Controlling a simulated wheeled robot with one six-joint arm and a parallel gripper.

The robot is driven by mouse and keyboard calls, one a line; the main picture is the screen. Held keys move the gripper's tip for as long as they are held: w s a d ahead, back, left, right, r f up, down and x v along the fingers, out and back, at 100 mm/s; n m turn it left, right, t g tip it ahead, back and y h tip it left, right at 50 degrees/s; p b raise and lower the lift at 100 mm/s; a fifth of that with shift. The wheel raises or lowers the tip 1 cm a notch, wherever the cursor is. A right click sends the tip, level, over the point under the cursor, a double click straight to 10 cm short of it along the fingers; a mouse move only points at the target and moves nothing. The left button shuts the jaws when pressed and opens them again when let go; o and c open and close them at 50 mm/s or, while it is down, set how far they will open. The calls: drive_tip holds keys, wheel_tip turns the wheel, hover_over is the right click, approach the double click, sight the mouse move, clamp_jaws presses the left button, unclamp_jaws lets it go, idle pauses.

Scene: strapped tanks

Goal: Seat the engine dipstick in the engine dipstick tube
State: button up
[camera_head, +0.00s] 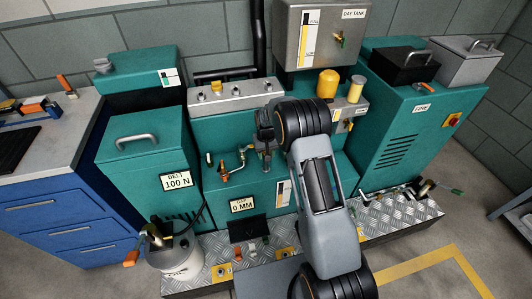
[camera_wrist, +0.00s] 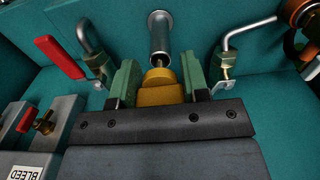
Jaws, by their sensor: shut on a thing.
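My gripper (camera_wrist: 160,85) is shut on the yellow handle of the engine dipstick (camera_wrist: 161,94), with a green-padded finger on each side of it. The silver engine dipstick tube (camera_wrist: 161,38) is just beyond the handle in the wrist view, in line with it against the teal engine wall. A short dark end of the dipstick shows between handle and tube. I cannot tell how deep it sits or whether the handle touches the tube. In the head view my gripper (camera_head: 266,148) is in front of the teal engine; the dipstick is too small to make out there.
Bent metal pipes with brass fittings stand left (camera_wrist: 88,40) and right (camera_wrist: 243,38) of the tube. A red-handled valve (camera_wrist: 60,57) is at left, and a grey BLEED block (camera_wrist: 45,130) is lower left. An orange-ringed part (camera_wrist: 297,14) is at upper right.

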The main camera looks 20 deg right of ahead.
drive_tip(key=shift+f+b, duration=0.65)
drive_tip(key=shift+f, duration=0.5)
drive_tip(key=o, duration=1)
drive_tip(key=shift+r, duration=0.1)
wheel_tip(320, 180, up, 14)
drive_tip(key=shift+f+p, duration=0.1)
drive_tip(key=shift+p, duration=0.55)
drive_tip(key=shift+s+f, duration=0.1)
drive_tip(key=shift+f, duration=0.15)
drive_tip(key=s+r+t+p, duration=0.1)
drive_tip(key=s+r+p, duration=0.4)
drive_tip(key=s+r, duration=0.6)
drive_tip(key=s+r+t+p, duration=0.2)
drive_tip(key=s+r+p, duration=0.4)
drive_tip(key=s+r, duration=0.5)
drive_tip(key=shift+s+a+t, duration=0.3)
drive_tip(key=shift+s, duration=2.95)
